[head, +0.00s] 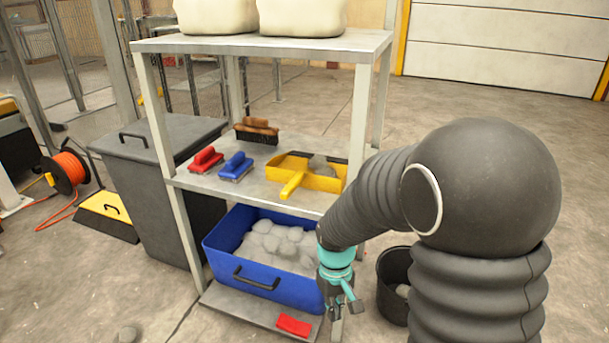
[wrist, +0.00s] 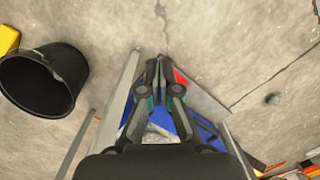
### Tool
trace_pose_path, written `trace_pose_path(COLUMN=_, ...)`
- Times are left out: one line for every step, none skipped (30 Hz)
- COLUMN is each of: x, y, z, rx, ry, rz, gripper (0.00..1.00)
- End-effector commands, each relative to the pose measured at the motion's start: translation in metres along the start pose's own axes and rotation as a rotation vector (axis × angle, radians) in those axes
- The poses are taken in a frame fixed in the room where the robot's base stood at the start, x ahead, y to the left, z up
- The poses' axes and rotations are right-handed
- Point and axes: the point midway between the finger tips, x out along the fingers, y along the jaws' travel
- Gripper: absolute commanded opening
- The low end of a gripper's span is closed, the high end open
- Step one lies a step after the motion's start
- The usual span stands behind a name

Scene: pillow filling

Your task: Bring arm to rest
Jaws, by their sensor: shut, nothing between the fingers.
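My gripper (head: 341,306) hangs low in front of the shelf, at the right end of the blue crate. It is shut and empty. In the wrist view its fingers (wrist: 156,68) are together and point over the lower shelf's edge and the bare floor. My dark, ribbed arm (head: 375,198) bends down from the right side of the head view and hides part of the shelf's right side.
The shelf (head: 265,43) holds brushes (head: 257,128) and a yellow dustpan (head: 310,172); below is the blue crate (head: 262,288) of grey lumps. A black bucket (head: 391,299) stands right of my gripper, also in the wrist view (wrist: 62,103). Floor in front is mostly clear.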

Motion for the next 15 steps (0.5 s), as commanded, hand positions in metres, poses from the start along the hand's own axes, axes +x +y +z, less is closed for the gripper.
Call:
trace_pose_path(x=-0.019, y=0.002, z=0.011, rx=0.031, ry=0.022, rz=0.002, gripper=0.0)
trace_pose_path(x=-0.027, y=0.003, z=0.017, rx=0.048, ry=0.032, rz=0.003, gripper=0.0)
trace_pose_path(x=-0.038, y=0.005, z=0.025, rx=0.072, ry=0.046, rz=0.004, gripper=0.0)
trace_pose_path(x=-0.046, y=0.005, z=0.031, rx=0.087, ry=0.056, rz=0.005, gripper=0.0)
trace_pose_path(x=-0.053, y=0.006, z=0.037, rx=0.103, ry=0.066, rz=0.006, gripper=0.0)
trace_pose_path(x=-0.063, y=0.007, z=0.046, rx=0.124, ry=0.081, rz=0.007, gripper=0.0)
trace_pose_path(x=-0.07, y=0.008, z=0.051, rx=0.139, ry=0.093, rz=0.007, gripper=0.0)
trace_pose_path(x=-0.077, y=0.009, z=0.058, rx=0.154, ry=0.105, rz=0.008, gripper=0.0)
trace_pose_path(x=-0.086, y=0.01, z=0.066, rx=0.172, ry=0.121, rz=0.009, gripper=0.0)
trace_pose_path(x=-0.093, y=0.01, z=0.072, rx=0.184, ry=0.134, rz=0.01, gripper=0.0)
trace_pose_path(x=-0.099, y=0.011, z=0.078, rx=0.197, ry=0.146, rz=0.011, gripper=0.0)
trace_pose_path(x=-0.108, y=0.011, z=0.086, rx=0.214, ry=0.165, rz=0.012, gripper=0.0)
trace_pose_path(x=-0.114, y=0.012, z=0.092, rx=0.226, ry=0.179, rz=0.014, gripper=0.0)
trace_pose_path(x=-0.12, y=0.012, z=0.098, rx=0.236, ry=0.193, rz=0.015, gripper=0.0)
trace_pose_path(x=-0.128, y=0.013, z=0.106, rx=0.249, ry=0.213, rz=0.017, gripper=0.0)
